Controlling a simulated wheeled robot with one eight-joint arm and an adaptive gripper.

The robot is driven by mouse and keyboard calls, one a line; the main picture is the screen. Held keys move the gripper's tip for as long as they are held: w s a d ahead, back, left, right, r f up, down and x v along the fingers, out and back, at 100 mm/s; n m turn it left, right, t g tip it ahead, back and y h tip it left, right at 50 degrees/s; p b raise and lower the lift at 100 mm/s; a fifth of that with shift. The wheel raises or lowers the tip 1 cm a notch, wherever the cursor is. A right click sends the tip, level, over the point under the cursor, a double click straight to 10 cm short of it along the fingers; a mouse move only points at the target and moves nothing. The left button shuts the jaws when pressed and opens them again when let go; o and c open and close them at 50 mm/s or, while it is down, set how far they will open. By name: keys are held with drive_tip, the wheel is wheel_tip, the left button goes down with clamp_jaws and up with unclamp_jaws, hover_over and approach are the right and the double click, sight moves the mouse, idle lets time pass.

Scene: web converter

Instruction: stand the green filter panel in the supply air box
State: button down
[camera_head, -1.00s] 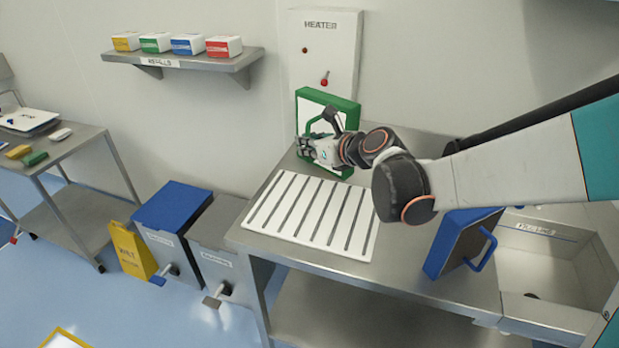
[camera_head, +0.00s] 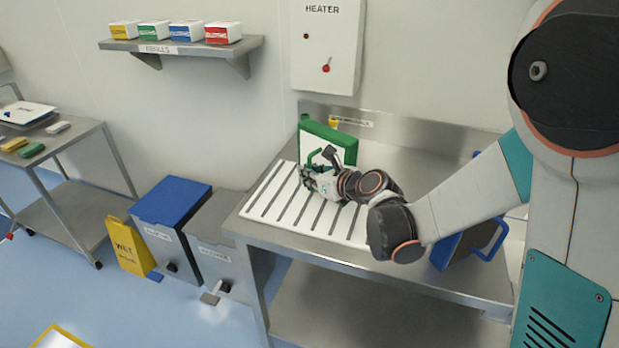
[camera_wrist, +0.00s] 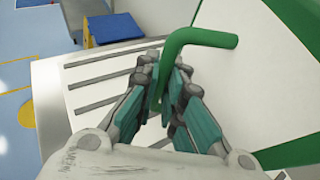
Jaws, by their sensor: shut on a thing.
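The green filter panel (camera_head: 333,135) has a green frame, a pale face and a green bar handle (camera_wrist: 205,38). In the head view it is upright over or behind the back part of the white slotted board (camera_head: 260,212); its lower part is hidden by my arm, so I cannot tell whether it touches. My gripper (camera_head: 314,172) is shut on the handle. In the wrist view, the fingers (camera_wrist: 168,82) close around the handle, with the panel face to the right. I cannot make out a supply air box by any label.
A blue-framed panel (camera_head: 452,252) leans on the steel table, right of my arm. Blue (camera_head: 172,205) and grey bins stand left of the table. A refill shelf (camera_head: 190,48) and heater box (camera_head: 327,45) are on the wall. A small yellow thing (camera_head: 334,122) stands behind the panel.

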drive_tip(key=shift+f, duration=0.1)
drive_tip(key=c, duration=1.7)
unclamp_jaws()
drive_tip(key=shift+r, duration=0.3)
drive_tip(key=p+v, duration=0.3)
drive_tip(key=v, duration=0.9)
